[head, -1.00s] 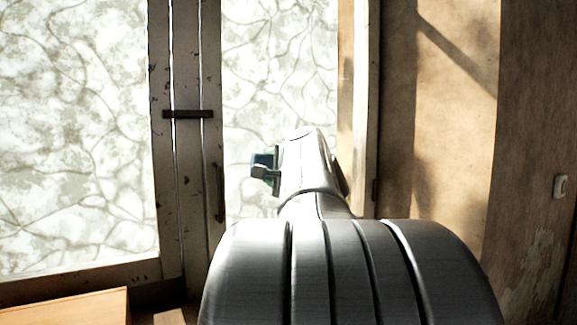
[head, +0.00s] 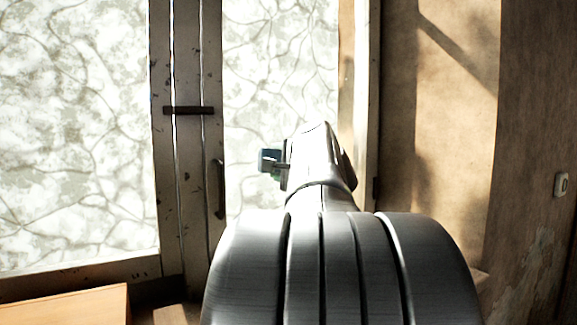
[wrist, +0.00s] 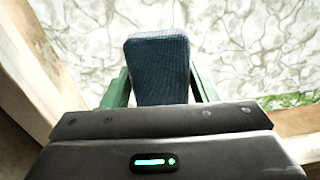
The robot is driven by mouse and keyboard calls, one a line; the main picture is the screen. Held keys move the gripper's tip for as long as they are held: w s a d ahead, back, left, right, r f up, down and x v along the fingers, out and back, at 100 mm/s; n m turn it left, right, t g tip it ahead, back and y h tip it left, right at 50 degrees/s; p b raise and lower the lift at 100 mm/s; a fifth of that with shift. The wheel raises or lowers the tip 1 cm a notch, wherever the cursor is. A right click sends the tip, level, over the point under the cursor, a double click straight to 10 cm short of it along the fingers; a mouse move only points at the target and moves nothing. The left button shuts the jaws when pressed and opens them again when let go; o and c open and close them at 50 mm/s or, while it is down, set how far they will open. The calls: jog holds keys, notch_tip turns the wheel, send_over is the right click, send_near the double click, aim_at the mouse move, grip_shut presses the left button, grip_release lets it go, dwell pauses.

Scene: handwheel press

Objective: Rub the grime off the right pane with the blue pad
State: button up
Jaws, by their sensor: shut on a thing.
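The right pane (head: 275,60) is whitish glass with grey-green blotches and vein-like lines. My gripper (head: 276,165) is in front of its lower part, and my arm hides some of the glass. In the wrist view my gripper (wrist: 160,90) is shut on the blue pad (wrist: 158,62), with a green finger on each side. The pad also shows small and dark in the head view (head: 268,158). The pad's far end lies over the veined glass in the wrist view. I cannot tell whether it touches the pane.
The left pane (head: 75,130) has similar blotches. Between the panes stand worn frame posts (head: 187,70) with a dark latch (head: 188,111) and a dark handle (head: 217,190). A wooden surface (head: 65,307) is at lower left. A brown wall with a light switch (head: 561,185) is at right.

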jog(key=shift+w+d+f+b, duration=0.1)
jog(key=shift+w+d+b, duration=0.35)
jog(key=shift+d, duration=0.3)
jog(key=shift+w+d+p, duration=1.25)
jog(key=shift+w+d, duration=4.2)
jog(key=shift+d, duration=2.5)
jog(key=shift+s+a+r+b, duration=0.1)
jog(key=shift+s+a+b, duration=0.3)
jog(key=shift+s+a, duration=1.95)
jog(key=shift+s+a+r+b, duration=0.1)
jog(key=shift+s+a+b, duration=0.25)
jog(key=shift+s+a, duration=1.95)
jog(key=shift+s+a+b, duration=0.4)
jog(key=shift+s+a, duration=0.6)
jog(key=shift+a, duration=2.7)
jog(key=shift+s+a+f+p, duration=0.1)
jog(key=shift+s+a+p, duration=0.1)
jog(key=shift+s+a, duration=0.3)
jog(key=shift+s+a+r+p, duration=0.15)
jog(key=shift+s+a, duration=0.2)
jog(key=shift+a, duration=0.4)
jog(key=shift+s+a+f+p, duration=0.2)
jog(key=shift+s+a, duration=0.2)
jog(key=shift+a, duration=0.2)
